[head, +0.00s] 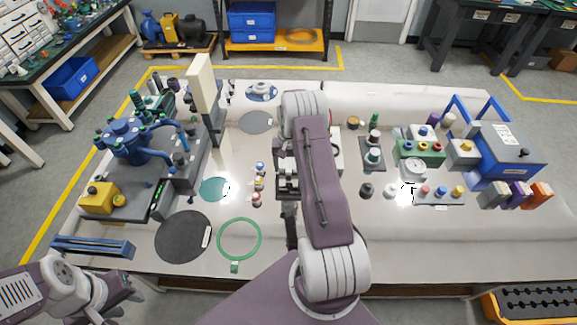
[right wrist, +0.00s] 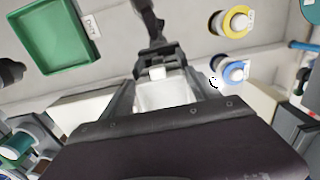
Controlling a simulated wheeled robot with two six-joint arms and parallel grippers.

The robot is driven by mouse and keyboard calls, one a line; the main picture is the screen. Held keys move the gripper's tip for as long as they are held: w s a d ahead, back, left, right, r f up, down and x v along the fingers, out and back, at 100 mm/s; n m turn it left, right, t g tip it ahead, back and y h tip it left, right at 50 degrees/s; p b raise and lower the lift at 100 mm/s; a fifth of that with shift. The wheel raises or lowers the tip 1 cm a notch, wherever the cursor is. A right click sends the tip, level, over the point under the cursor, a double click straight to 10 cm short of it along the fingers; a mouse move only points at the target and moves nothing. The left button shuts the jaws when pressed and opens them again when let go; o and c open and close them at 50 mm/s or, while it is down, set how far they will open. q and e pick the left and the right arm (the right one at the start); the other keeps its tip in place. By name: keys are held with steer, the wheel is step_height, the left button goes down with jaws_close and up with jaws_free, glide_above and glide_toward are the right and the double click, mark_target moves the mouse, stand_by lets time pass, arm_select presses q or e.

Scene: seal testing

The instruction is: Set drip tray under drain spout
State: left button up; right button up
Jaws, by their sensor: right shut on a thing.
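My right gripper (head: 288,188) is over the middle of the table, partly covered by its own arm. In the right wrist view, its dark jaws (right wrist: 165,72) are shut around a pale, box-like white piece (right wrist: 166,95); I cannot tell whether this is the drip tray. A shallow green rectangular tray (right wrist: 50,42) with a white label lies at the upper left of that view, apart from the jaws. The blue test machine (head: 128,138) with blue pipes stands at the left; I cannot clearly pick out a drain spout. My left gripper (head: 122,288) is at the lower left, its fingers unclear.
A dark round mat (head: 183,236) and a green ring (head: 239,240) lie at the front left. Small bottles (head: 258,183) stand left of my right gripper. A tall post (head: 202,95) rises behind the machine.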

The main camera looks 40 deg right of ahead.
steer(key=shift+w+f, duration=0.1)
steer(key=shift+f, duration=0.05)
steer(key=shift+f, duration=0.1)
steer(key=o, duration=1.4)
step_height(320, 180, up, 12)
steer(key=shift+a+r, duration=0.1)
steer(key=shift+r, duration=0.1)
